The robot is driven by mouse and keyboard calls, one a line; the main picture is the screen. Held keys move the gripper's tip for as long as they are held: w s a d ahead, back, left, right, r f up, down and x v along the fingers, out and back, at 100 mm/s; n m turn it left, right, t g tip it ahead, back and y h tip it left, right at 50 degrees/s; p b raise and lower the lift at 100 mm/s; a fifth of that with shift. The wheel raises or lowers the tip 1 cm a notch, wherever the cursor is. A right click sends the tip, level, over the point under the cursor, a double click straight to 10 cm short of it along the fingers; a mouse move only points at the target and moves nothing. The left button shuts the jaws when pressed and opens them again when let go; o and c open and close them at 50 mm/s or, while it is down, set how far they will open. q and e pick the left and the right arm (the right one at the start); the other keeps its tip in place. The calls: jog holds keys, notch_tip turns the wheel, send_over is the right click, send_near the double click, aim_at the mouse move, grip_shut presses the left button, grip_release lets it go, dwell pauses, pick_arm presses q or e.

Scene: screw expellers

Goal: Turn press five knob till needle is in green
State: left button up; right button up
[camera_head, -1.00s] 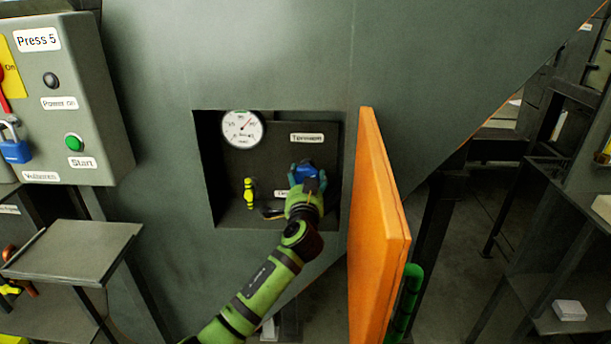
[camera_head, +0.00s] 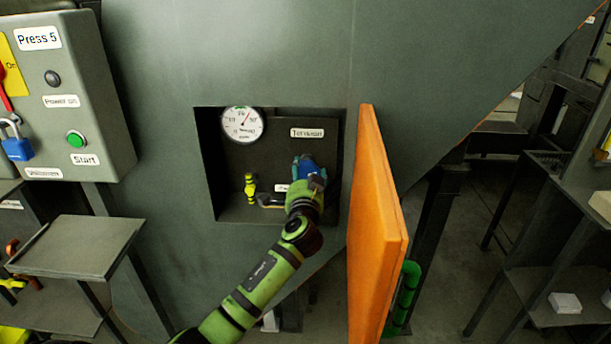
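The Press 5 box (camera_head: 70,90) with its label is at the upper left. In the recess, a round white gauge (camera_head: 242,125) has a thin needle pointing up and right; I cannot make out a green zone on its face. A blue knob (camera_head: 308,168) sits on the dark panel below a small white label. My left gripper (camera_head: 309,172) is at the knob, its teal fingers on either side of it, and seems closed around it. The hand hides the knob's lower part. My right gripper is not clearly in view.
An orange door (camera_head: 375,230) stands open just right of the recess, close to my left arm. A yellow valve handle (camera_head: 250,187) is left of the knob. A grey shelf (camera_head: 80,246) juts out at the lower left.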

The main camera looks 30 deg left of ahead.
pick_arm(q)
jog(key=shift+o, duration=1.1)
jog(key=shift+w+d+r, duration=0.15)
jog(key=shift+w+r, duration=0.05)
jog(key=shift+r, duration=0.1)
jog(key=shift+s+f, duration=0.15)
jog(key=shift+s, duration=0.05)
jog(key=shift+s+d, duration=0.2)
jog(key=v, duration=1.1)
jog(key=shift+s, duration=0.15)
